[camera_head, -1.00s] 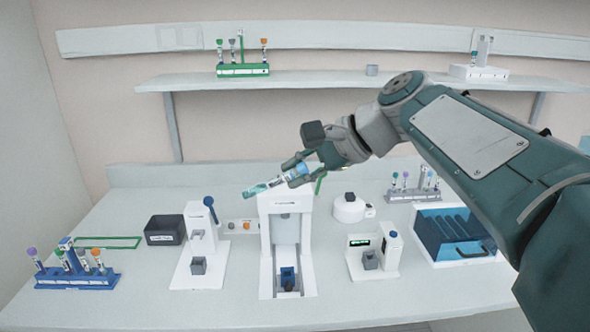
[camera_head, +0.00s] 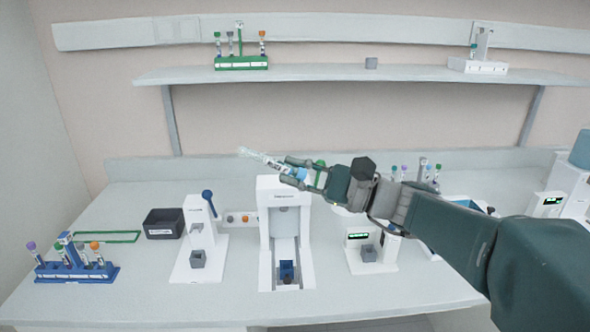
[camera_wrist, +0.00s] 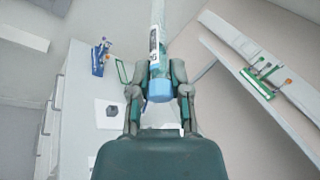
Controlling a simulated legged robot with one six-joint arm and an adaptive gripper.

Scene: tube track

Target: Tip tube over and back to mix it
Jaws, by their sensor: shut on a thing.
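The tube (camera_head: 263,159) has a clear body with a printed label and a light blue cap. My gripper (camera_head: 296,172) is shut on it near the cap end. In the head view the tube is tilted, its clear bottom end pointing up and left, with the cap lower at the right between my fingers. It is held in the air above and in front of the tall white device. In the wrist view the tube (camera_wrist: 156,45) extends away from my fingers (camera_wrist: 160,88), with the blue cap nearest the palm. Liquid inside is hard to make out.
A tall white device (camera_head: 267,220) stands below the tube. A blue rack (camera_head: 80,274) with several tubes is at the left, beside a dark bin (camera_head: 163,225) and a lever device (camera_head: 190,250). A shelf (camera_head: 330,75) holds a green rack (camera_head: 242,63). The front bench edge is clear.

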